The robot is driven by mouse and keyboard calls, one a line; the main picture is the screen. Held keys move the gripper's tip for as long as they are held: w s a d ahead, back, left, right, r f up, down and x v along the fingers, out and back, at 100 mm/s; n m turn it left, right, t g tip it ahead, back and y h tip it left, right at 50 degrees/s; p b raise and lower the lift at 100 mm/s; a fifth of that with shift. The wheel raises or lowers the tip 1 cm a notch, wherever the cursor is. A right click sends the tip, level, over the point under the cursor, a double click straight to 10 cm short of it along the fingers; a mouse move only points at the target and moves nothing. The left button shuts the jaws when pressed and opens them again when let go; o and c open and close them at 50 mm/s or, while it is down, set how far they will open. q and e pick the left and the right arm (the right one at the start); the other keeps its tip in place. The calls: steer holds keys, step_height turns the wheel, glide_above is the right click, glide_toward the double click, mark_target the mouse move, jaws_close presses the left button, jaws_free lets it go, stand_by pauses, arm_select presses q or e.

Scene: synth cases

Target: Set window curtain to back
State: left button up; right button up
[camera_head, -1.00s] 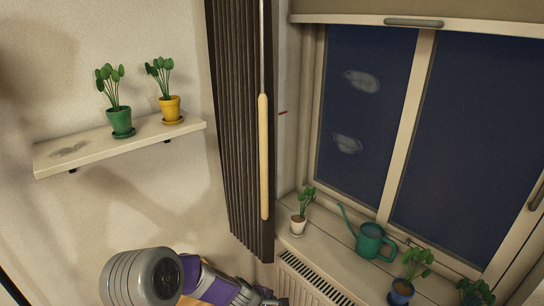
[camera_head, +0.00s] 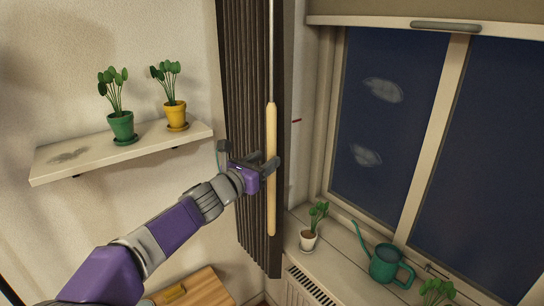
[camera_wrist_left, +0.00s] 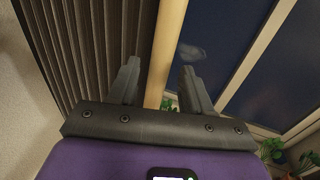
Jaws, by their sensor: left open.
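The dark brown pleated window curtain (camera_head: 240,80) hangs gathered to the left of the window. A pale wooden pull rod (camera_head: 271,210) hangs from a thin cord or rod in front of its right edge. My left gripper (camera_head: 272,165) is at the middle of the wooden rod. In the left wrist view my left gripper (camera_wrist_left: 158,85) is open, and the wooden rod (camera_wrist_left: 165,50) runs up between its two fingers with gaps on both sides. The pleats of the curtain (camera_wrist_left: 95,45) lie to the left there. My right gripper is not in view.
A wall shelf (camera_head: 75,160) with a green pot (camera_head: 120,126) and a yellow pot (camera_head: 176,115) is left of the curtain. The windowsill holds a white potted plant (camera_head: 308,240), a teal watering can (camera_head: 385,265) and another plant. A wooden surface (camera_head: 205,290) stands below.

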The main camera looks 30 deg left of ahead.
mark_target(269, 158)
arm_select(q)
steer(key=shift+w+d, duration=0.2)
steer(key=shift+w, duration=1.65)
jaws_close()
